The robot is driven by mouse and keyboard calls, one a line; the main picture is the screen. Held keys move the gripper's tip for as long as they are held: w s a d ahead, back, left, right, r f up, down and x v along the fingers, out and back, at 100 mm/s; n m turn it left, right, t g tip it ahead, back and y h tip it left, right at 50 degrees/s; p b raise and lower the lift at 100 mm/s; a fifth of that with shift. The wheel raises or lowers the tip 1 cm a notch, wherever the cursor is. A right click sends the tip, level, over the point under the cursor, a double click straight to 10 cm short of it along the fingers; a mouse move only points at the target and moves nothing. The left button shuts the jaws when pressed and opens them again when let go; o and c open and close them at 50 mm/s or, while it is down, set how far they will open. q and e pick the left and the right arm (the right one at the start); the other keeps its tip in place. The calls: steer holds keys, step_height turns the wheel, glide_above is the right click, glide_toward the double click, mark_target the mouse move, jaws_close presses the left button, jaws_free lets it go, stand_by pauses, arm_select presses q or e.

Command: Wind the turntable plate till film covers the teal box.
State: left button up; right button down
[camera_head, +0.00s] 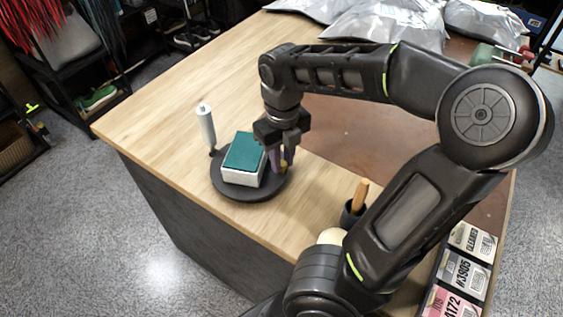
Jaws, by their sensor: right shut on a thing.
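The turntable plate (235,192) is a dark round disc on the wooden table. The teal box (245,152) sits on it, with a teal top and a white lower part. A white film roll (206,127) stands upright at the plate's left edge. I cannot make out film over the box's teal top. My right gripper (281,160) points down at the plate's right side, beside the box. It is shut on a small purplish upright thing (275,158), mostly hidden by the fingers. My left gripper is not in view.
A dark cup (352,213) with a wooden handle stands to the right, near my right arm. Labelled cards (463,272) lie at the lower right. Silvery plastic bags (385,22) lie at the back. The table's left part is clear.

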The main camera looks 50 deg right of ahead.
steer(key=shift+w+d+r+n, duration=0.1)
steer(key=shift+w+d+n, duration=0.1)
steer(key=shift+w+n, duration=0.25)
steer(key=shift+w+d+r+n+p, duration=0.1)
steer(key=shift+d+n+p, duration=0.2)
steer(key=shift+n+p, duration=0.25)
steer(key=shift+w+d+n+p, duration=0.25)
steer(key=shift+d+n+p, duration=0.05)
steer(key=shift+n+p, duration=0.35)
steer(key=shift+w+d+n+p, duration=0.15)
steer(key=shift+d+n+p, duration=0.1)
steer(key=shift+p, duration=0.3)
steer(key=c, duration=1.3)
jaws_free()
steer(key=shift+o, duration=0.2)
